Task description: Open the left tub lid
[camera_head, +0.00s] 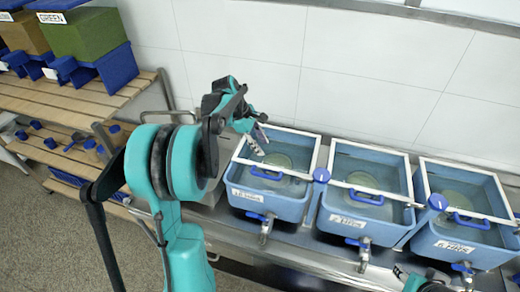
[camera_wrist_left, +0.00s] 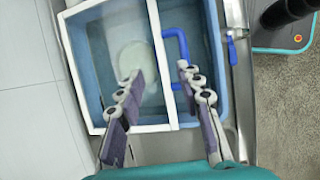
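The left tub (camera_head: 266,204) is a blue box with a white-edged, clear-looking lid (camera_head: 312,152) and a blue handle (camera_head: 266,174). In the left wrist view the tub (camera_wrist_left: 82,75), white lid bar (camera_wrist_left: 155,62) and blue handle (camera_wrist_left: 177,38) lie below my gripper. My left gripper (camera_head: 256,142) is over the back left part of this tub. In the left wrist view its fingers (camera_wrist_left: 160,78) are spread and empty, one on each side of the white bar, with the right finger overlapping the handle's end. Contact is unclear. My right gripper (camera_head: 432,285) is partly visible at the bottom edge; its fingers are unclear.
A middle tub (camera_head: 350,222) and a right tub (camera_head: 455,247) stand alongside on the metal counter (camera_head: 290,252), with taps in front. A wooden rack (camera_head: 60,98) with green and blue bins is at left. A tiled wall (camera_head: 350,75) is close behind.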

